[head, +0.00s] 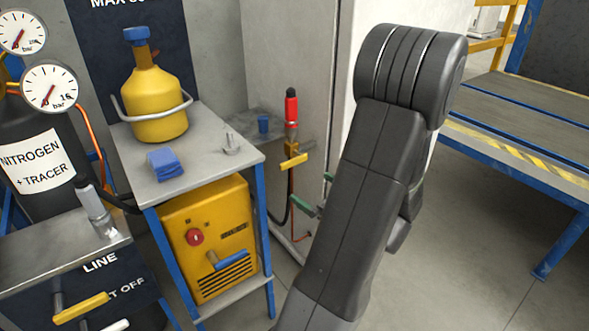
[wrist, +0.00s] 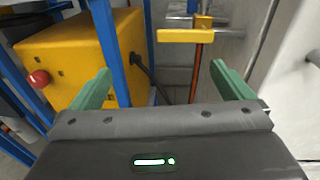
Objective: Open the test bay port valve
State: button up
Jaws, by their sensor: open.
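A valve with a yellow lever (head: 293,161) sits on an upright copper line by the wall, below a red-topped fitting. I see no label naming it as the test bay port valve. In the wrist view its yellow lever (wrist: 185,36) lies crosswise to the copper line, reaching left from it. My gripper (wrist: 165,82) has two green fingers spread wide and nothing between them. The lever appears beyond the fingertips, between them and nearer the right one, apart from both. In the head view my gripper (head: 315,193) is mostly hidden behind my arm; green fingertips show below and right of the lever.
A blue-framed bench (head: 205,185) with a yellow bottle (head: 155,97) stands left, over a yellow machine (head: 212,238). Another yellow lever (head: 80,308) is on the lower-left panel. A wall post (head: 335,90) stands close to the arm. A workbench (head: 515,145) is at right.

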aim_at(296, 163)
jog(key=shift+m+t+h, duration=0.3)
jog(key=shift+m+t, duration=0.5)
jog(key=x, duration=0.4)
jog(key=w+d+b+x, duration=0.1)
jog(key=x, duration=0.4)
jog(key=d+b+x, duration=0.1)
jog(key=x, duration=0.3)
jog(key=shift+w, duration=0.7)
jog(key=c, duration=1.1)
jog(key=shift+d+f, duration=0.1)
jog(key=shift+c, duration=0.3)
